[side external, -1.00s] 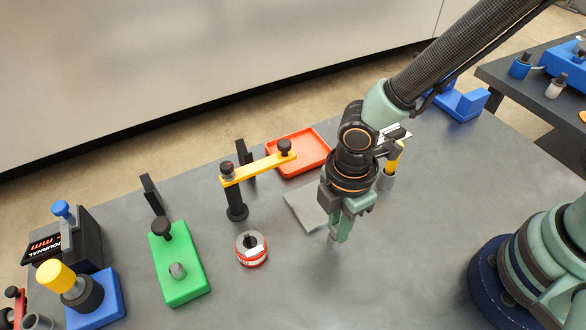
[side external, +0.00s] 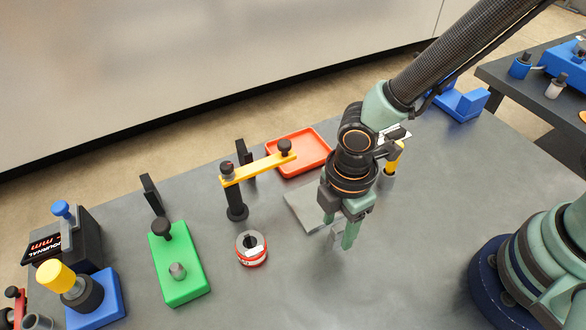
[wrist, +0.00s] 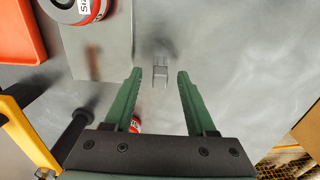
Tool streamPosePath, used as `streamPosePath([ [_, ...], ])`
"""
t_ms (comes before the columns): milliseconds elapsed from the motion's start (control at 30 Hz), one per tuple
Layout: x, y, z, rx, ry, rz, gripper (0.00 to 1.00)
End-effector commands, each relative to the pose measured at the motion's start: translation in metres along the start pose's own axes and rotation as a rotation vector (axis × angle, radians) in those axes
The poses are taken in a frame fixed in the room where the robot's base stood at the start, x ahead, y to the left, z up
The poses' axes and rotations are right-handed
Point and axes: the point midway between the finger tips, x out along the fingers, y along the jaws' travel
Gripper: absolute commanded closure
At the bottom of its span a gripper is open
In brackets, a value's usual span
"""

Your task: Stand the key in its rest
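My gripper (side external: 338,233) points down over the grey table right of the middle, its two green fingers apart. In the wrist view the open gripper (wrist: 160,78) has a small grey metal piece (wrist: 160,73) in the gap just ahead of its fingertips, with no clear contact. The piece shows in the side view (side external: 338,239), partly hidden by a finger; I cannot tell if it is the key. A yellow-handled tool (side external: 396,157) stands in a grey cup (side external: 389,181) behind my wrist, partly covered. I cannot tell which thing is the rest.
A pale grey plate (side external: 302,209) lies beside the gripper, with an orange tray (side external: 326,153) behind. A post with a yellow bar (side external: 258,167), a red-white ring (side external: 251,262) and a green block (side external: 180,265) stand left. A labelled ring (wrist: 85,10) shows at the plate.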

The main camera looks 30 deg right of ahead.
Motion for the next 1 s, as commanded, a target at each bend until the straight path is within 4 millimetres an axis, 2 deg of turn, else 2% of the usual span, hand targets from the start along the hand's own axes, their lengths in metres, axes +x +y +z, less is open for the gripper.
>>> streamPosePath([
  [233,-0.003,0.000,0.000,0.000,0.001,0.001,0.44],
  [367,-0.014,0.001,-0.001,0.000,0.003,0.003,0.44],
  [800,-0.094,0.001,-0.001,0.000,0.004,0.004,0.44],
  [1000,-0.116,0.000,0.000,0.000,0.002,0.002,0.44],
])
